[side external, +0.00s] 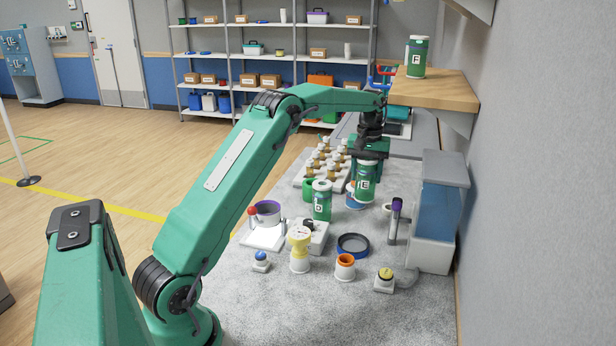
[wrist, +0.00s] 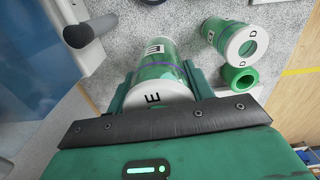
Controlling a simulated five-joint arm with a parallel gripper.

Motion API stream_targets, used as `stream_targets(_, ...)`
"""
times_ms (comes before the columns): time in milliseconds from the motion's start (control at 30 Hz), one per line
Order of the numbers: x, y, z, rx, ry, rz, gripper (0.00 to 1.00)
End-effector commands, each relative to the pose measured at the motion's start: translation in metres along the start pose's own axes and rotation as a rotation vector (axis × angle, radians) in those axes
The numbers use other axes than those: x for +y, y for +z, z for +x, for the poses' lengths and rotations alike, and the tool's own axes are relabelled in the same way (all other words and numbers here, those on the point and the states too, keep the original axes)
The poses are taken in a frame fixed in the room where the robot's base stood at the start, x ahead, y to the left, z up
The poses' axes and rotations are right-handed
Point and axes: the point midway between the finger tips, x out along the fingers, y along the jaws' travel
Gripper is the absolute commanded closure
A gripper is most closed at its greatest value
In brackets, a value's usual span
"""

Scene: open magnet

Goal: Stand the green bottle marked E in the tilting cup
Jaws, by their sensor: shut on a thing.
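The green bottle marked E (side external: 365,186) hangs upright in my gripper (side external: 368,160), which is shut on it. It is held over the back right of the grey bench, in front of a blue and white item that it partly hides. In the wrist view, bottle E (wrist: 158,62) sits between the fingers, its white lid marked E nearest the camera. A purple-rimmed grey cup (side external: 268,216) on a white base with a red knob, apparently the tilting cup, stands at the left of the bench. My gripper is behind it and to its right, well apart.
Green bottle D (side external: 322,204) stands between the cup and bottle E, beside a green ring-like holder (wrist: 240,79). A white-blue cabinet (side external: 437,210) stands right. Bottle F (side external: 416,58) is on a shelf.

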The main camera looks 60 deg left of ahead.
Motion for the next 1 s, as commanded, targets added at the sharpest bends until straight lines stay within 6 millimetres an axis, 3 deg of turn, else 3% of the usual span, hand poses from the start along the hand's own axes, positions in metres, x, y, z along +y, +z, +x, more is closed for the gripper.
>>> stream_targets(267, -0.003, 0.001, -0.003, 0.002, 0.001, -0.005, 0.82)
stream_targets(467, -0.016, 0.008, -0.013, 0.003, 0.001, -0.029, 0.82)
stream_targets(1000, -0.089, 0.065, -0.054, 0.003, 0.001, -0.166, 0.82)
